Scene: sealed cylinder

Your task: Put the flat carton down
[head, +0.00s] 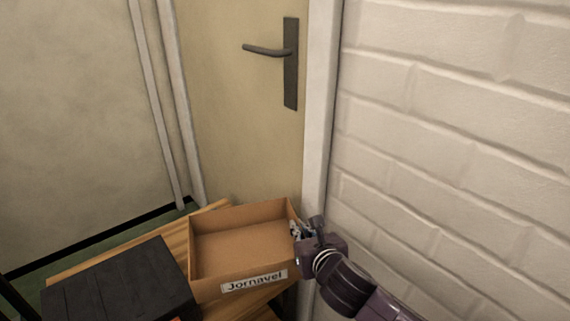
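The flat carton (238,247) is an open, shallow brown cardboard box with a white label reading "Jornavel" on its near wall. It is over the wooden table (215,209) and looks empty. I cannot tell whether its bottom touches the table top. My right gripper (301,230) is at the carton's right wall, and the wall appears to be between its fingers. The fingertips are partly hidden by the wall and the wrist. My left gripper is not in view.
A black box-like object (120,284) sits on the table to the left of the carton. A white brick wall (450,150) stands close on the right. A beige door (235,110) with a dark handle (290,65) is behind the table.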

